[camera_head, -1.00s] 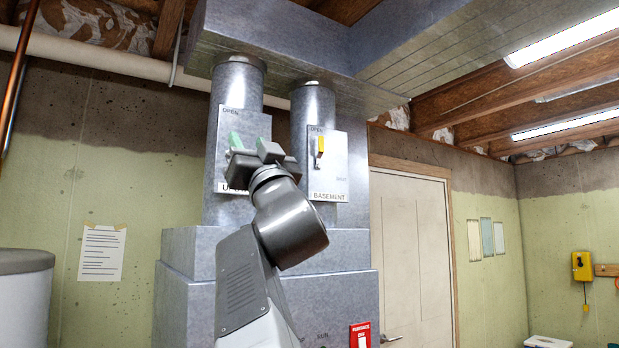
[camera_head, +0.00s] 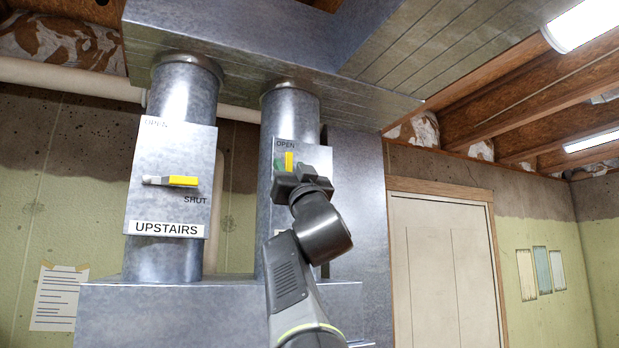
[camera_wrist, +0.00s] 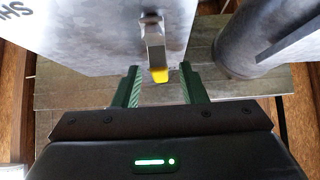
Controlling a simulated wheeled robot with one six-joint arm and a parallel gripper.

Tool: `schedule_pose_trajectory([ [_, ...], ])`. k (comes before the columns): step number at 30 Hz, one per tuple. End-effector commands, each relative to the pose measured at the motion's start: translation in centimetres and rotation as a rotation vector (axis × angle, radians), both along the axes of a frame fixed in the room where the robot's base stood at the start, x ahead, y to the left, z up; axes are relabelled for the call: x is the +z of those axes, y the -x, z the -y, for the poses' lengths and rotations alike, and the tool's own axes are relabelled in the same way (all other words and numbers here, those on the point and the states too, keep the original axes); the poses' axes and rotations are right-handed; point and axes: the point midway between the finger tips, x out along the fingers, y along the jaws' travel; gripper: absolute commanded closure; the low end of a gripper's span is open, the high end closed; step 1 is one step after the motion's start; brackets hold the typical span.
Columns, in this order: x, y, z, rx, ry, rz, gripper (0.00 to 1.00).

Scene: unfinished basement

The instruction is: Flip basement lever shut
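The basement lever (camera_head: 289,158) has a yellow handle and stands upright toward the OPEN mark on the right duct's panel (camera_head: 318,155). In the wrist view its metal arm and yellow tip (camera_wrist: 160,75) show between my gripper's two green fingers. My gripper (camera_wrist: 159,86) is open, with a gap on each side of the yellow tip. In the head view my gripper (camera_head: 286,167) is in front of the basement panel and hides its lower part and most of its label. The SHUT mark (camera_wrist: 282,27) shows upside down in the wrist view.
The upstairs lever (camera_head: 180,181) on the left duct's panel (camera_head: 165,210) lies level, pointing toward SHUT. A wide metal duct (camera_head: 245,40) hangs overhead. A closed door (camera_head: 440,265) is to the right. A round duct (camera_wrist: 250,45) is right of the panel in the wrist view.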

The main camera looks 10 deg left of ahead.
Motion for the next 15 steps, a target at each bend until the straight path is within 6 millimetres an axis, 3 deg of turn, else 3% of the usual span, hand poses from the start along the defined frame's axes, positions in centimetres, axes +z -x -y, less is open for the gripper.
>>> schedule_pose_trajectory([
  [10, 0.26, -0.29, -0.19, 0.000, 0.001, -0.001, 0.62],
  [15, 0.27, -0.28, -0.19, 0.000, 0.000, 0.000, 0.93],
])
